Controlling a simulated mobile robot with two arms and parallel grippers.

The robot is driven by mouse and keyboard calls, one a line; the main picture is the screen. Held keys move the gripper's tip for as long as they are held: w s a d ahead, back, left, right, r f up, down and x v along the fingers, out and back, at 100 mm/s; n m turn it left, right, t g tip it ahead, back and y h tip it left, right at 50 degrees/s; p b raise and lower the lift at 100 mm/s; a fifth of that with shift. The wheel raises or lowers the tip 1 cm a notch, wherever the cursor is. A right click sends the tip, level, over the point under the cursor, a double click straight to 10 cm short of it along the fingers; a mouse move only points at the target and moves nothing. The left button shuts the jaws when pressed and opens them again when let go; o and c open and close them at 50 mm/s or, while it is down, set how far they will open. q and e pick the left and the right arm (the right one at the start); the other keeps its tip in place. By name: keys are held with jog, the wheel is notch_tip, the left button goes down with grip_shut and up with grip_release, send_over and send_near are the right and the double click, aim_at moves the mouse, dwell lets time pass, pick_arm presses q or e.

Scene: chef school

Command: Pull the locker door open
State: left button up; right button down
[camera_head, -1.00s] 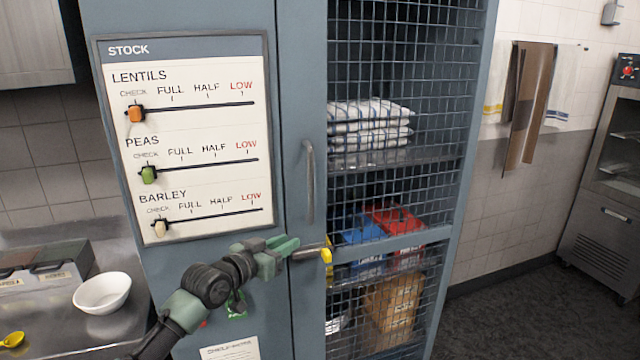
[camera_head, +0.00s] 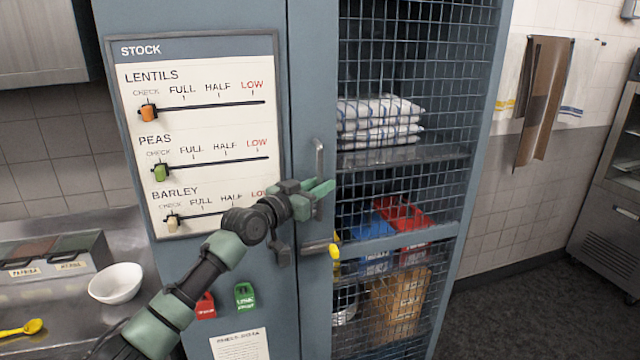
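The blue-grey locker has a wire-mesh door (camera_head: 450,120) on its right part, which looks shut. A vertical grey bar handle (camera_head: 318,158) stands on the door's left frame. Below it is a metal latch bar (camera_head: 317,247) with a yellow end (camera_head: 333,251). My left gripper (camera_head: 318,198) is at the handle's lower end, above the latch. Its green fingers look spread apart and hide part of the handle. Whether they touch it I cannot tell. My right gripper is not in view.
A stock board (camera_head: 205,130) with sliders is left of the handle, behind my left arm. A counter with a white bowl (camera_head: 117,283) and yellow spoon (camera_head: 24,328) lies at left. Folded towels (camera_head: 378,122) sit inside the locker. Dark floor (camera_head: 510,315) is open at right.

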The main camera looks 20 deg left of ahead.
pick_arm(q)
grip_shut()
dwell(1.4)
